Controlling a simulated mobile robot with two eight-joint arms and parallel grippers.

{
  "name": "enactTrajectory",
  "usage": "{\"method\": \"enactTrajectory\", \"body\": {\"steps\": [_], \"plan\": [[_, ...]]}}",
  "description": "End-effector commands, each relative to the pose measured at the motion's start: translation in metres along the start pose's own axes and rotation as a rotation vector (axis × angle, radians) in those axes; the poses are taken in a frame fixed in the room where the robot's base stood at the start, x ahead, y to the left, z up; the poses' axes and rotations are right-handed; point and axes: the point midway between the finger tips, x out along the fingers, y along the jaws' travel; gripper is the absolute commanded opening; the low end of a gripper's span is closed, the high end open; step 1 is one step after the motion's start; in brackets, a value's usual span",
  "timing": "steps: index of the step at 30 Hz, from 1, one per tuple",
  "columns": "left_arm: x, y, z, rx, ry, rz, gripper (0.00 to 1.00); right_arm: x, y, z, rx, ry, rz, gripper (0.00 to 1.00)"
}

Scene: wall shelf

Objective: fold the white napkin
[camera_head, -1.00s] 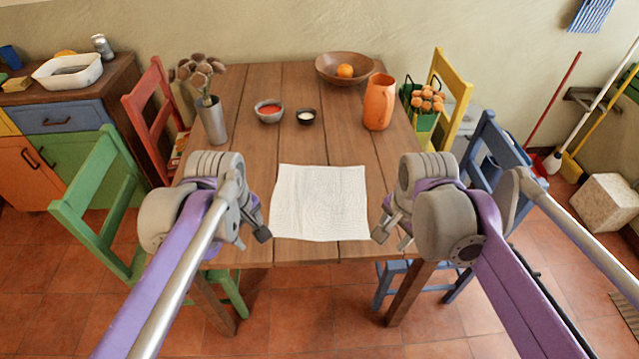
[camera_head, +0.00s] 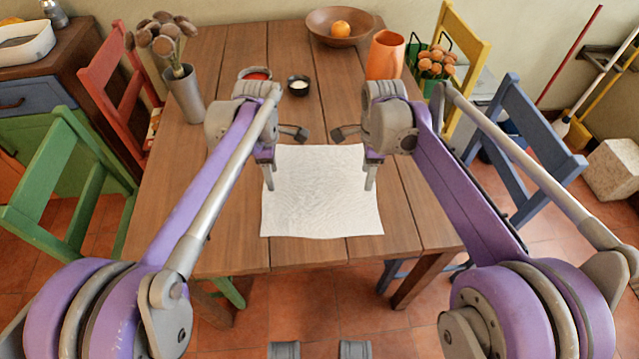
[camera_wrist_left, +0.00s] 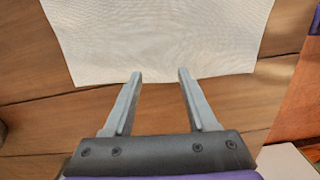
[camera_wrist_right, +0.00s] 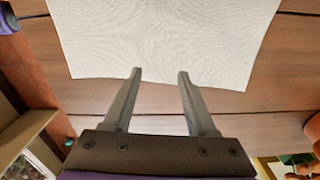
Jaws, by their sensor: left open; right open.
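The white napkin (camera_head: 320,200) lies flat and unfolded on the wooden table, roughly square with a faint fine pattern. My left gripper (camera_head: 282,155) is open and empty at the napkin's far left part in the head view. My right gripper (camera_head: 357,155) is open and empty at the far right part. In the left wrist view the napkin (camera_wrist_left: 160,40) fills the top, and the fingertips (camera_wrist_left: 160,74) overlap its edge. In the right wrist view the fingertips (camera_wrist_right: 160,72) also overlap the napkin's edge (camera_wrist_right: 160,40). Contact with the cloth cannot be told.
On the table (camera_head: 225,235) behind my grippers stand a vase of dried flowers (camera_head: 185,95), a red-filled bowl (camera_head: 256,73), a small dark bowl (camera_head: 298,85), an orange pitcher (camera_head: 385,55) and a fruit bowl (camera_head: 340,25). Chairs stand at both sides. The table around the napkin is clear.

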Motion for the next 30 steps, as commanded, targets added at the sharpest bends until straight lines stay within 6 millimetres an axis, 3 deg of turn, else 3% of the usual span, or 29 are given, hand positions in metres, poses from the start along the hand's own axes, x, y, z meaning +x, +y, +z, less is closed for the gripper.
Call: {"method": "enactTrajectory", "body": {"steps": [6, 19, 30], "plan": [[0.017, 0.000, 0.000, 0.000, 0.000, 0.000, 0.57, 0.017, 0.000, 0.000, 0.000, 0.000, 0.000, 0.57], [0.024, 0.000, 0.000, 0.001, 0.000, -0.001, 0.57, 0.024, 0.000, 0.000, -0.001, 0.000, 0.001, 0.57], [0.022, 0.000, 0.000, 0.001, 0.000, -0.001, 0.25, 0.022, 0.000, 0.000, -0.001, 0.000, 0.001, 0.25]]}}
